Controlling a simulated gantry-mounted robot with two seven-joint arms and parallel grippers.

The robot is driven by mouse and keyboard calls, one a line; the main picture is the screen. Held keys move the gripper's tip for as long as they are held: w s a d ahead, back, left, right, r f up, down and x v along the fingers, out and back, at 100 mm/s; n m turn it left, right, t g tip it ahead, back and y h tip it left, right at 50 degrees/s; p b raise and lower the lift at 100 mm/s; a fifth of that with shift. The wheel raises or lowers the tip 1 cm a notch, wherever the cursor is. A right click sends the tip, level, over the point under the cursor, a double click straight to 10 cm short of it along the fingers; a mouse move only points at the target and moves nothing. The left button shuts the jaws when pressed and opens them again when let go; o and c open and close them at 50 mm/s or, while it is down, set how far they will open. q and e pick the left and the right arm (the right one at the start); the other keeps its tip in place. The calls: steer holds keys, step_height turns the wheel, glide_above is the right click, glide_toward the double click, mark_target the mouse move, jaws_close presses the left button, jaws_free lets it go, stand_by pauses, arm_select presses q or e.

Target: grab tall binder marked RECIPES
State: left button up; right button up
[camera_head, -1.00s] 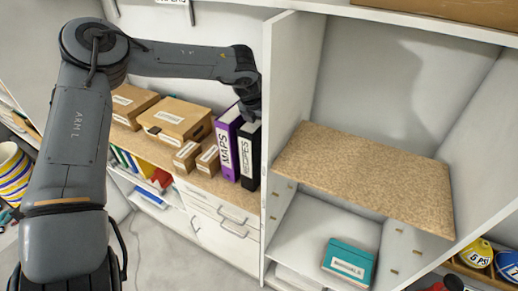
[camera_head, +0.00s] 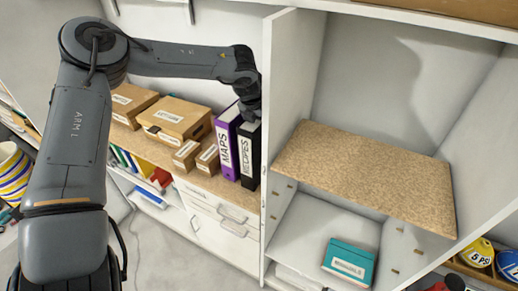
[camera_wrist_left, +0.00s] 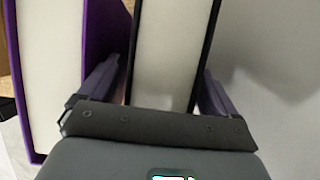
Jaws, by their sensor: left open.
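The black binder marked RECIPES (camera_head: 249,158) stands upright at the right end of the wood-topped shelf, beside the white upright panel. The purple binder marked MAPS (camera_head: 226,150) stands just left of it. My left gripper (camera_head: 249,112) is over the top of the black binder and hides its upper end. In the left wrist view, the open fingers of my left gripper (camera_wrist_left: 160,75) straddle the black binder (camera_wrist_left: 168,45), one on each side. The left finger is in the narrow space beside the purple binder (camera_wrist_left: 105,40). Whether either finger touches is unclear. My right gripper is not in view.
Cardboard boxes (camera_head: 178,118) stand left of the binders. The white panel (camera_head: 283,100) rises close on the right. Beyond it is an empty cork-coloured shelf (camera_head: 365,175), with a teal box (camera_head: 348,262) below.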

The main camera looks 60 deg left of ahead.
arm_select(q)
steer(key=shift+c, duration=0.3)
jaws_close()
steer(key=shift+r, duration=0.25)
